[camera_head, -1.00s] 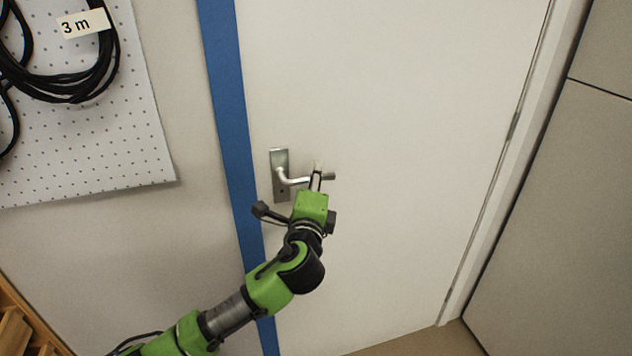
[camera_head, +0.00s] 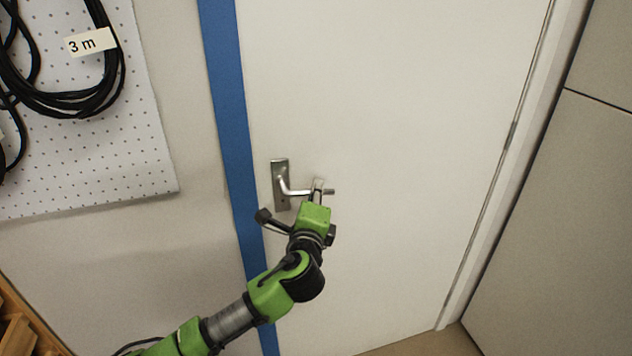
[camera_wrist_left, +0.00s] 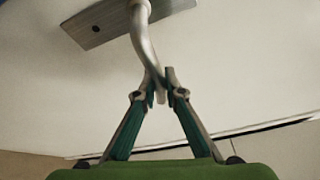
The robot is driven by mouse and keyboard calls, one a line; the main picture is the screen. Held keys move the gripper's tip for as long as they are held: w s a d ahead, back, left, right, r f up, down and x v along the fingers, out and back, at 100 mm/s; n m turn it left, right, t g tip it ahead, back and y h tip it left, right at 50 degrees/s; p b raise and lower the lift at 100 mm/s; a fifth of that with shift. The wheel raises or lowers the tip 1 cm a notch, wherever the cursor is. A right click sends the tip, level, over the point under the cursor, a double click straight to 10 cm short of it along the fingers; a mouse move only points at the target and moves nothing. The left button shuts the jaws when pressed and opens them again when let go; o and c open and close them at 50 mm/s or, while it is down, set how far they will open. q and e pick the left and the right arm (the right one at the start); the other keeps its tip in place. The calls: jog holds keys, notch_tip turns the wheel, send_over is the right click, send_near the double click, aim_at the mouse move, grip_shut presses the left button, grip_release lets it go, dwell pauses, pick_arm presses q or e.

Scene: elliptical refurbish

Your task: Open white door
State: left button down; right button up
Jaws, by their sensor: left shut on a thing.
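The white door (camera_head: 400,150) fills the middle of the head view and looks shut in its frame. Its silver lever handle (camera_head: 290,190) sits on a metal plate (camera_head: 279,168) near the door's left edge; the lever tilts slightly down to the right. My left gripper (camera_head: 317,188) is shut on the outer part of the lever. In the left wrist view the handle (camera_wrist_left: 143,40) runs down from its plate (camera_wrist_left: 105,25) to the fingertips (camera_wrist_left: 161,88), which close around it. The fingers hide part of the lever. My right gripper is not in view.
A blue strip (camera_head: 228,110) runs along the door's left side. A white pegboard (camera_head: 110,150) with a coiled black cable (camera_head: 110,80) hangs at the left. A wooden item (camera_head: 18,325) stands at the lower left. A grey panel (camera_head: 560,220) stands to the right.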

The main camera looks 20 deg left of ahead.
pick_arm(q)
jog(key=shift+s+a+f+m+g+y+p, duration=0.15)
jog(key=shift+f+m+g+p, duration=0.55)
jog(key=shift+p, duration=1.05)
jog(key=shift+s+a+f+m+g+y+p, duration=0.15)
jog(key=shift+f+m+p, duration=0.3)
jog(key=shift+m+p, duration=0.9)
jog(key=shift+s+a+f+m+g+p, duration=0.1)
jog(key=shift+a+f+m+g+p, duration=0.3)
jog(key=shift+p, duration=1.75)
jog(key=shift+d+f, duration=0.15)
